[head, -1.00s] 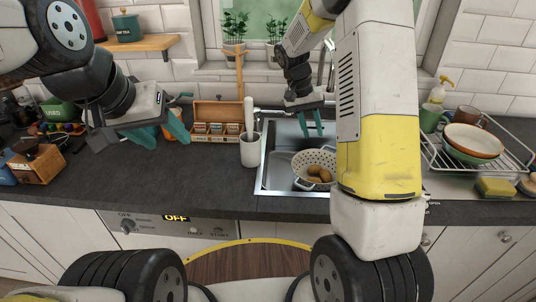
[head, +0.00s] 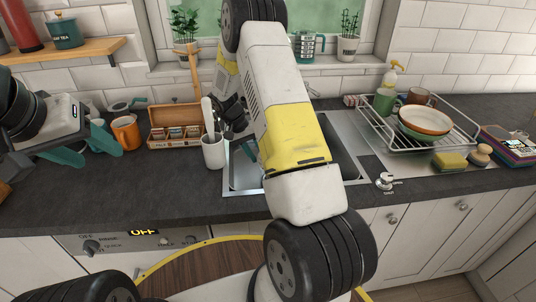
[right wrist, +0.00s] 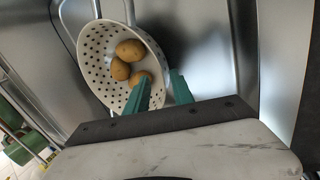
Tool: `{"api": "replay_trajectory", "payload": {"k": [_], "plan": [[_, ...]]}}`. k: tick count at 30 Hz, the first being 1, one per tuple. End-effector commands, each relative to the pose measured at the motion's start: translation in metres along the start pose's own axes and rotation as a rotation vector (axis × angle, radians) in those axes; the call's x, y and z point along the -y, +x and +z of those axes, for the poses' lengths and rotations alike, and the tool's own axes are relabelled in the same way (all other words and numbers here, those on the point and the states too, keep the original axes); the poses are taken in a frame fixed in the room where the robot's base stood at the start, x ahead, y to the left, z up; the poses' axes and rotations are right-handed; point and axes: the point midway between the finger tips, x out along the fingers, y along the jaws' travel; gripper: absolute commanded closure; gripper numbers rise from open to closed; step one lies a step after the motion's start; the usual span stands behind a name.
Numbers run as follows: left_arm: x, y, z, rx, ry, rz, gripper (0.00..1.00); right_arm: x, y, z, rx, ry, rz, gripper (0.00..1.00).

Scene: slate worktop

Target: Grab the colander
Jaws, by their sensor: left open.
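The white colander (right wrist: 92,58) with dark holes sits tilted in the metal sink in the right wrist view, holding three brown potatoes (right wrist: 130,49). In the head view my right arm hides it. My right gripper (right wrist: 162,79) is open at the colander's rim. One teal finger overlaps the inside near a potato, and the other shows at the outer side of the rim. I cannot tell whether they touch it. In the head view the right gripper (head: 246,148) is partly hidden behind my arm. My left gripper (head: 84,146) is open and empty over the worktop at left.
The sink (head: 347,150) is set in the dark worktop (head: 130,190). A white utensil holder (head: 213,153) stands close left of the sink, near a wooden box (head: 176,140) and an orange mug (head: 126,132). A dish rack (head: 398,143) stands right of the sink.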

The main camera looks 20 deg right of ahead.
Motion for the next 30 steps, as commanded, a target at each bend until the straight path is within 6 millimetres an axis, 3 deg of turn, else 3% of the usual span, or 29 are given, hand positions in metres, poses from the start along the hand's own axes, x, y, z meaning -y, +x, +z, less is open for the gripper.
{"api": "replay_trajectory", "payload": {"k": [12, 18, 19, 23, 30], "plan": [[0.000, 0.000, 0.000, 0.000, 0.000, 0.000, 0.45, 0.000, 0.048, 0.000, 0.003, 0.000, 0.001, 0.71], [0.000, 0.000, 0.000, 0.000, 0.000, 0.000, 0.45, 0.000, 0.050, 0.000, 0.000, 0.000, 0.000, 0.71], [0.000, 0.000, 0.000, 0.000, 0.000, 0.000, 0.45, 0.000, 0.049, 0.000, 0.000, 0.000, 0.000, 0.73], [0.000, 0.000, 0.000, 0.000, 0.000, 0.000, 0.45, 0.000, 0.049, 0.000, 0.000, 0.000, 0.000, 0.99], [0.000, 0.000, 0.000, 0.000, 0.000, 0.000, 0.45, 0.000, 0.049, 0.000, 0.000, 0.000, 0.000, 1.00]]}}
